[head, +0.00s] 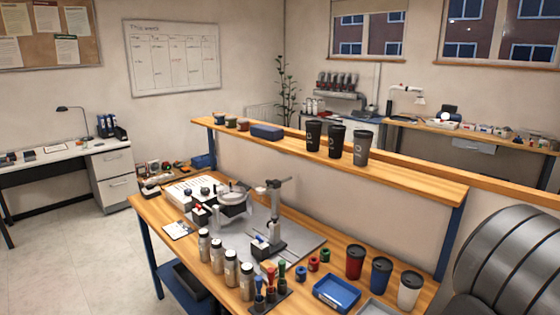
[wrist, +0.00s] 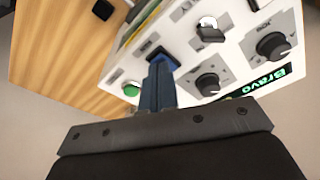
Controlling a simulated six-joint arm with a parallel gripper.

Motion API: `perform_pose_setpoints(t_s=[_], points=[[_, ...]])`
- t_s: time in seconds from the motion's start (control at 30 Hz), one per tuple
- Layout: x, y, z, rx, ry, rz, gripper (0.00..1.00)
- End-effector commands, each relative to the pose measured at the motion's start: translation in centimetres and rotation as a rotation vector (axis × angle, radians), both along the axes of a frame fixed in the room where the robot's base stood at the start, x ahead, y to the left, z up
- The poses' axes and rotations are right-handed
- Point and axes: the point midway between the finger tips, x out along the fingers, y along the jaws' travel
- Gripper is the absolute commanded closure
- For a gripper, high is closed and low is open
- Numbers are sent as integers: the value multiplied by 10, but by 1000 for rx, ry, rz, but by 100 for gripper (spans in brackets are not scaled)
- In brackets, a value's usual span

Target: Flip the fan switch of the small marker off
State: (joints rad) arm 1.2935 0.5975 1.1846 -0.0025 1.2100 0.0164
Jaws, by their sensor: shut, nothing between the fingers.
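In the wrist view, a white control panel (wrist: 232,48) fills the upper right, tilted in the picture. It bears black knobs (wrist: 207,84), a key-type switch (wrist: 209,29), a green button (wrist: 131,89) and a green-lettered display reading "Bravo" (wrist: 264,80). My gripper (wrist: 160,58) is shut and empty, its blue fingers pointing at the panel's left part. The fingertips overlap a dark spot there; I cannot tell whether they touch it or whether it is the fan switch. In the head view a column-type marker (head: 275,205) stands on the bench; my gripper does not show there.
Bottles (head: 217,256), a blue tray (head: 336,293) and several cups (head: 381,276) stand along the wooden bench's front. A raised shelf (head: 410,180) with dark tumblers runs behind. In the wrist view, bare wood (wrist: 60,50) lies left of the panel, with a small black object (wrist: 102,9).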

Motion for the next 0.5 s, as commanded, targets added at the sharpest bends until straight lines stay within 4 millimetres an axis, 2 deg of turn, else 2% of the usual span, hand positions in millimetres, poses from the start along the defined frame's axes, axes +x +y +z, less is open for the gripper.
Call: perform_pose_setpoints(t_s=[0.5], points=[[0, 0, -4, -1, 0, 0, 100]])
